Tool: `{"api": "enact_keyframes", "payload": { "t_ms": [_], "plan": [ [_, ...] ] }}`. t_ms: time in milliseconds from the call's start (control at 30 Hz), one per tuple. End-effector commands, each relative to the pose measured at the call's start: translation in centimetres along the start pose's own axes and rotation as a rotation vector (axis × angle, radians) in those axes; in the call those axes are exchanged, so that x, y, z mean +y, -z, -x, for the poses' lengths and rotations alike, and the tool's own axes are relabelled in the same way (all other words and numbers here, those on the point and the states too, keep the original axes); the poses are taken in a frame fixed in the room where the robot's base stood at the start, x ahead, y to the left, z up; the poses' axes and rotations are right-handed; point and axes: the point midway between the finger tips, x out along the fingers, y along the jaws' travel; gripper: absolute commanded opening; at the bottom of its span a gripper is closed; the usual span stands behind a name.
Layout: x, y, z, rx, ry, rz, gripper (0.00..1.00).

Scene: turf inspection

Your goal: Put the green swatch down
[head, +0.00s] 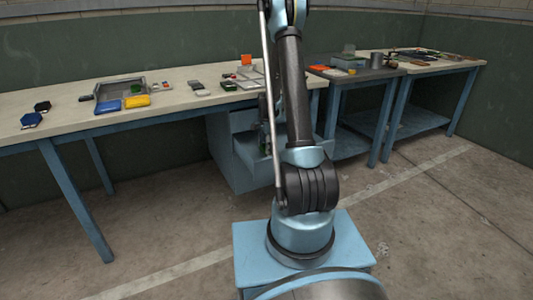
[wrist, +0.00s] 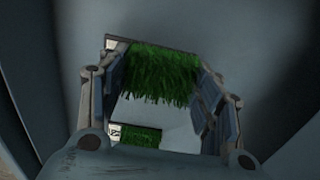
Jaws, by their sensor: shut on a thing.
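In the wrist view, the green swatch (wrist: 160,76), a patch of grass-like turf, is between the two fingers of my gripper (wrist: 160,92). My gripper is shut on it. A pale surface shows below the swatch, with a second green patch (wrist: 138,135) and a small black-and-white mark beside it. I cannot tell whether the held swatch touches anything below. Blue-grey walls surround the view. In the head view, my gripper is largely hidden by my arm, near the open drawer (head: 252,158) of a blue cabinet under the long bench.
The long bench (head: 60,95) holds a grey tray (head: 112,88), a yellow block (head: 137,102), a blue block (head: 107,106) and several small items. Two more tables stand to the right; the nearer has a dark top (head: 358,75). The floor in front is clear.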

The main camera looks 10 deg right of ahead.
Motion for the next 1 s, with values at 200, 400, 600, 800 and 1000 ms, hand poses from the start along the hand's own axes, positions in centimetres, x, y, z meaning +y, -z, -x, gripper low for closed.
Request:
{"api": "enact_keyframes", "payload": {
  "t_ms": [200, 400, 600, 800, 1000],
  "plan": [
    [0.0, 0.0, -2.7, 0.000, 0.000, 0.000, 0.46],
    [0.0, 0.0, -3.0, 0.000, 0.000, 0.000, 0.46],
    [0.0, 0.0, -3.2, 0.000, 0.000, 0.000, 0.46],
    [0.0, 0.0, -3.1, 0.000, 0.000, 0.000, 0.79],
    [0.0, 0.0, -3.1, 0.000, 0.000, 0.000, 0.79]
  ]
}}
